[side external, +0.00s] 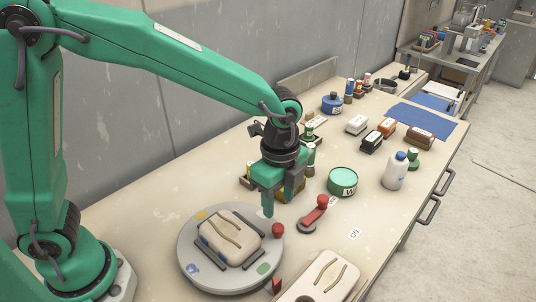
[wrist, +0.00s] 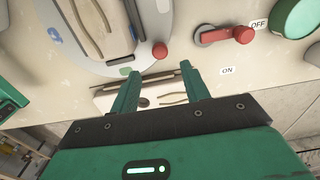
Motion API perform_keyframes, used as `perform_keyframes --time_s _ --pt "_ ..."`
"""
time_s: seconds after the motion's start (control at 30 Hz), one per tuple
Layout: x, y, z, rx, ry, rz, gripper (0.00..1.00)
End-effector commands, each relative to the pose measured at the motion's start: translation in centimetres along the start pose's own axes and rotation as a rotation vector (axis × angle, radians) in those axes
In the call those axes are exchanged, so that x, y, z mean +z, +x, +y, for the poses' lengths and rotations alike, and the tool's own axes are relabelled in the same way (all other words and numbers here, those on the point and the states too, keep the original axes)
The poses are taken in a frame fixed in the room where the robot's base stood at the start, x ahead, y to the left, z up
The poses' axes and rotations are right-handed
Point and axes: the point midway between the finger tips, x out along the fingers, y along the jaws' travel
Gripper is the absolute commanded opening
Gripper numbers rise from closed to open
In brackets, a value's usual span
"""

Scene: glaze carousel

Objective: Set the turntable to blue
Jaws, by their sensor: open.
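The turntable (side external: 187,250) is a grey disc near the front of the bench. Its rim carries a yellow patch (side external: 202,215), a blue patch (side external: 193,268) and a green patch (side external: 264,268). The blue patch also shows in the wrist view (wrist: 53,35). A red ball knob (side external: 278,230) stands at the disc's right edge and shows in the wrist view (wrist: 160,50). A small red pointer (side external: 277,285) stands beside the disc, nearest the green patch. My gripper (side external: 268,212) is open and empty above the disc's far right edge; its fingertips (wrist: 160,68) appear below the knob in the wrist view.
A cream-topped block (side external: 230,232) sits on the disc. A red-handled lever (side external: 322,202) lies right of it, handle beside the OFF label (wrist: 258,24). A green tin (side external: 342,182) and white bottle (side external: 395,172) stand farther right. A cream slab (side external: 322,280) lies in front.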

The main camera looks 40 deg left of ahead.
Motion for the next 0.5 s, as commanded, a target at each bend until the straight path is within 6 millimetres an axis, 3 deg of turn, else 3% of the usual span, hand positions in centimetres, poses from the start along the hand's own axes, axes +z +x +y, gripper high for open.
perform_keyframes --time_s 0.27,0.5 --pt "-0.1 0.3 0.0 0.002 0.006 -0.001 0.46" --pt "0.0 2.0 0.1 0.005 0.004 -0.003 0.46"
